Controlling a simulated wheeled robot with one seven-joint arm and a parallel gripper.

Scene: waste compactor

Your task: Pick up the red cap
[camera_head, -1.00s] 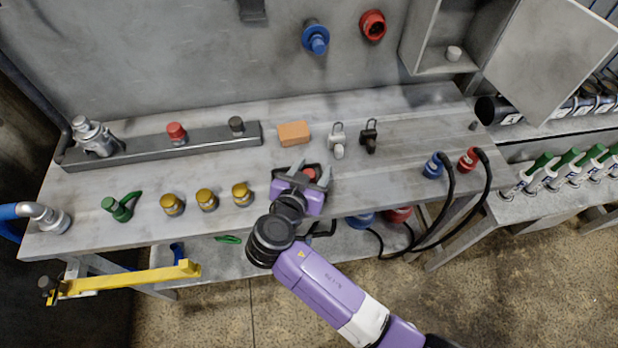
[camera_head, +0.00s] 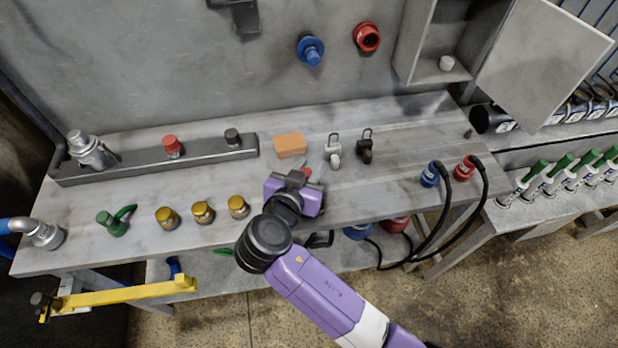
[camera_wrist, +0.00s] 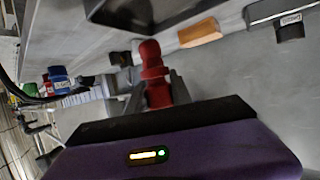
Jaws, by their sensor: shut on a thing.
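The red cap (camera_head: 306,172) is at the tips of my gripper (camera_head: 303,174), over the workbench, mostly hidden by the gripper in the head view. In the wrist view the red cap (camera_wrist: 155,76) stands between the two grey fingers of my gripper (camera_wrist: 157,90), which are shut on it. Its rounded end points away from the palm. I cannot tell whether it touches the bench. Another red-topped piece (camera_head: 173,146) sits on the dark rail at the left.
An orange block (camera_head: 289,145) and two padlocks, light (camera_head: 333,152) and dark (camera_head: 365,148), stand just behind the gripper. Several yellow caps (camera_head: 203,212) are to its left. Blue (camera_head: 430,174) and red (camera_head: 465,168) plugs with cables are to the right.

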